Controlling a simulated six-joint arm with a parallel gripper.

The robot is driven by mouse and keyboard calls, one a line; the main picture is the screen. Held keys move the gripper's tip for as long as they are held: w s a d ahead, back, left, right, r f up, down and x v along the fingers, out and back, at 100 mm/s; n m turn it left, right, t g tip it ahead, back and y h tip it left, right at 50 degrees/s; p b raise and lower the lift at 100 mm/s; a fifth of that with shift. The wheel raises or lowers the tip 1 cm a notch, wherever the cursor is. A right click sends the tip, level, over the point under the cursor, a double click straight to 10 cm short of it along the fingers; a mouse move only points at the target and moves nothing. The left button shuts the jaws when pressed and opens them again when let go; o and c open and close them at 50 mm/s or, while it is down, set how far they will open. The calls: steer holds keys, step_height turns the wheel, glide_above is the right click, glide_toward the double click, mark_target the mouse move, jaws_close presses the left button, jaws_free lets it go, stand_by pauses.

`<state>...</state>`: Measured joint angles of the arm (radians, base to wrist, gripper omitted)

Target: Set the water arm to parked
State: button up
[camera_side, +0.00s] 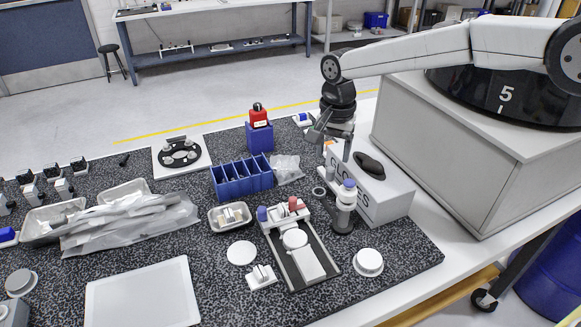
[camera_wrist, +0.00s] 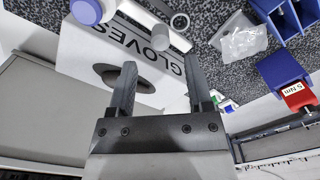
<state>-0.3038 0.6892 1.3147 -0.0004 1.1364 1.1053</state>
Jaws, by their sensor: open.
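A fixture (camera_side: 320,274) with a dark bed, a pale slab and a round white disc stands at the front middle of the mat in the side view. A blue knob (camera_side: 262,214) and a red knob (camera_side: 293,203) stand at its far end. I cannot tell for sure which part is the water arm, or its setting. My gripper (camera_side: 333,148) is open and empty, pointing down above the far end of the glove box, behind and right of the fixture. In the wrist view its two fingers (camera_wrist: 160,64) are apart with nothing between them. The fixture is not recognisable there.
The glove box (camera_side: 388,200) and a blue-capped bottle (camera_side: 345,195) stand right of the fixture. A blue divided bin (camera_side: 242,182), a red tool (camera_side: 258,117) on a blue block and a clear bag (camera_wrist: 240,38) lie behind. A white lid (camera_side: 368,262) sits at front right.

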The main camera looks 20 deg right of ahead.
steer(key=shift+r, duration=1.35)
steer(key=shift+d, duration=0.15)
steer(key=s+d+f+n, duration=0.1)
steer(key=s+d, duration=0.2)
steer(key=s+d+f+n+t, duration=0.1)
steer(key=s+d+n, duration=0.1)
steer(key=s+d, duration=0.2)
steer(key=s+d+f+n, duration=0.1)
steer(key=s+d+f, duration=0.1)
steer(key=s+d, duration=0.1)
steer(key=shift+s+d+n, duration=0.15)
steer(key=shift+n, duration=0.25)
steer(key=s+d+f+n, duration=0.2)
steer(key=s+d, duration=0.1)
steer(key=s, duration=0.4)
steer(key=s+d+f+n+t, duration=0.1)
steer(key=s+d+f+n, duration=0.1)
steer(key=s, duration=0.4)
steer(key=shift+s+d+f+t, duration=0.25)
steer(key=shift+s+d+t, duration=0.05)
steer(key=shift+s+d, duration=0.1)
